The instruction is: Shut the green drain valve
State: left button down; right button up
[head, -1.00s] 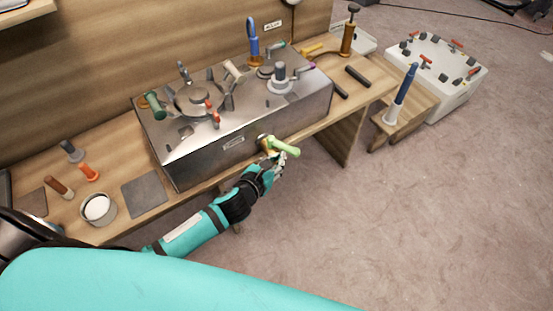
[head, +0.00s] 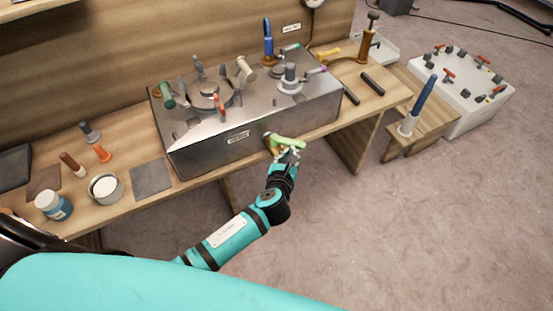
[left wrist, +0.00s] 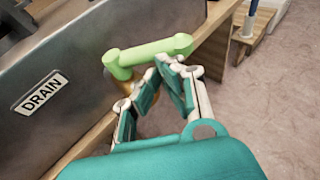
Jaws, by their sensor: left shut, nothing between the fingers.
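The green drain valve handle (head: 286,142) is on the front face of the metal box, to the right of the DRAIN label (head: 238,137). In the left wrist view the light green lever (left wrist: 150,52) lies roughly across the picture, with a brass stem partly hidden below it. The label also shows there (left wrist: 41,93). My left gripper (head: 288,155) is just below and in front of the lever. In the left wrist view its fingertips (left wrist: 167,66) are shut and empty, close under the lever; I cannot tell whether they touch it. My right gripper is out of view.
The metal box (head: 205,150) stands on a wooden bench (head: 225,169) with other valves and levers on top. A small stool with a blue tool (head: 423,97) is at the right. Open floor lies in front.

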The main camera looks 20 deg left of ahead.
aim_at(296, 146)
pick_arm(q)
jog(key=w+n+y, duration=0.1)
jog(key=w+n+g+y+p, duration=0.1)
jog(key=y, duration=0.1)
jog(key=w+n+y, duration=0.1)
jog(key=n, duration=0.1)
jog(key=shift+w+d+y, duration=0.3)
jog(key=shift+w+d, duration=0.1)
jog(key=shift+w+p, duration=0.3)
jog(key=shift+p, duration=0.1)
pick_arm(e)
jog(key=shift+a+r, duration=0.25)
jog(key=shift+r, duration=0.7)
pick_arm(q)
jog(key=shift+f, duration=0.15)
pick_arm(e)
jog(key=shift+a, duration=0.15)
